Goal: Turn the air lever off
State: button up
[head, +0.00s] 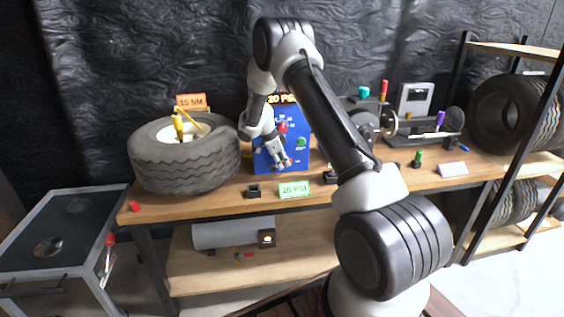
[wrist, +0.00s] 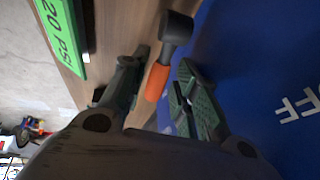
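The air lever (wrist: 158,80), with an orange grip on a dark stem, stands out beside the blue panel (wrist: 250,75) in the wrist view. White lettering reading "OFF" is on the panel at the right. My gripper (wrist: 165,64) is open, with one finger on each side of the orange grip. A gap shows between the left finger and the grip; I cannot tell if the right finger touches it. In the head view my gripper (head: 281,166) is in front of the lower part of the blue panel (head: 262,162), and the lever cannot be made out.
A tyre (head: 185,165) lies on the bench left of the panel, with a "15 NM" sign (head: 191,102) behind it. A green "20 PSI" card (head: 294,189) and a small black block (head: 253,191) are near the front edge. A machine (head: 425,127) stands at the right.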

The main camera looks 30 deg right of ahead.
jog(key=shift+d+f, duration=0.1)
jog(key=shift+f, duration=0.1)
grip_shut()
jog(key=shift+w+a+r+h, duration=0.15)
jog(key=shift+a+h, duration=0.3)
jog(key=shift+h, duration=0.45)
jog(key=h, duration=0.1)
jog(key=r+g+h, duration=0.1)
jog(key=shift+w+a+h, duration=0.1)
jog(key=shift+a+h, duration=0.3)
grip_release()
jog(key=shift+a, duration=0.1)
